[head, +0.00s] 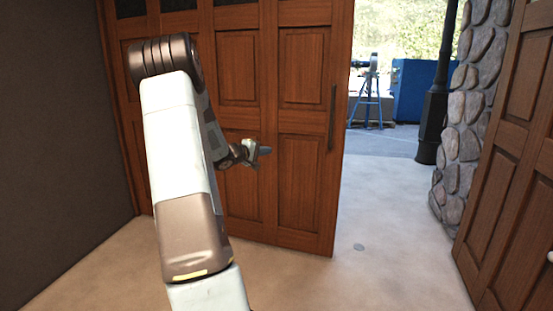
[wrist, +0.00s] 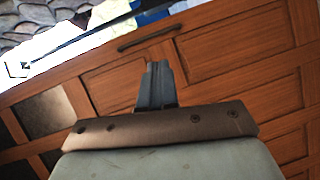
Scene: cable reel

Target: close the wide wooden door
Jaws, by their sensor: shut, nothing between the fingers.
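The wide wooden door (head: 305,120) stands partly open in the head view, with its hinge side at the left by the dark wall and its free edge near the middle right. It has recessed panels and a dark vertical handle (head: 332,118) near the free edge. My gripper (head: 266,151) is in front of the door's middle panels, left of the handle. In the wrist view my gripper (wrist: 156,68) is shut and empty, pointing at the door (wrist: 235,45), with the handle (wrist: 148,38) just beyond its tips. I cannot tell whether the fingertips touch the door.
An open gap right of the door leads outside to pavement, a blue stand (head: 372,98) and a blue container (head: 420,90). A stone pillar (head: 470,125) and dark post (head: 433,115) stand there. Another wooden door (head: 510,170) is at the right. The pale floor (head: 390,270) between is clear.

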